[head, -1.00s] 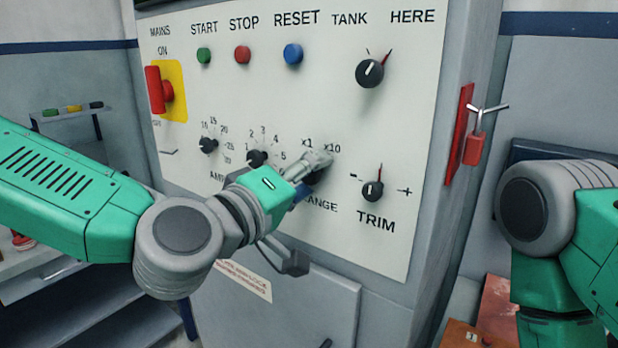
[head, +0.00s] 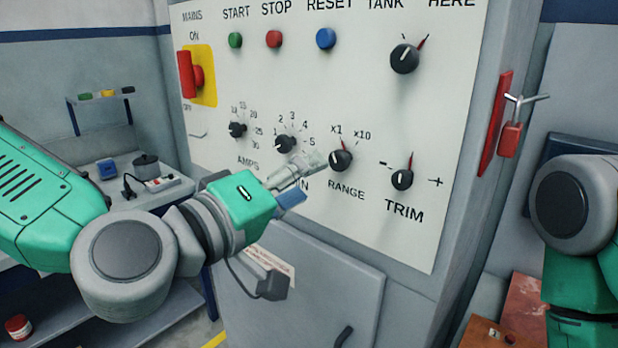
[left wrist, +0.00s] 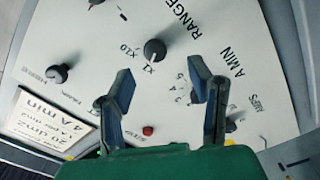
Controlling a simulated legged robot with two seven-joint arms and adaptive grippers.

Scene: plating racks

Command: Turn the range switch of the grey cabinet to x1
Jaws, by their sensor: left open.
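The grey cabinet (head: 405,300) carries a pale control panel. Its range switch (head: 340,160) is a black round knob with a white mark, under the labels x1 and x10. The mark points up and slightly left, toward x1. In the left wrist view the range switch (left wrist: 155,50) stands clear beyond the fingers, its mark toward X1. My left gripper (head: 312,172) is open and empty, just left of the switch and apart from it. Its two fingers (left wrist: 161,84) show spread in the left wrist view. My right gripper is out of view.
The trim knob (head: 402,180) is right of the range switch, and the minutes knob (head: 286,144) is to its left. A red padlock (head: 510,139) hangs at the cabinet's right side. A shelf with small items stands at left.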

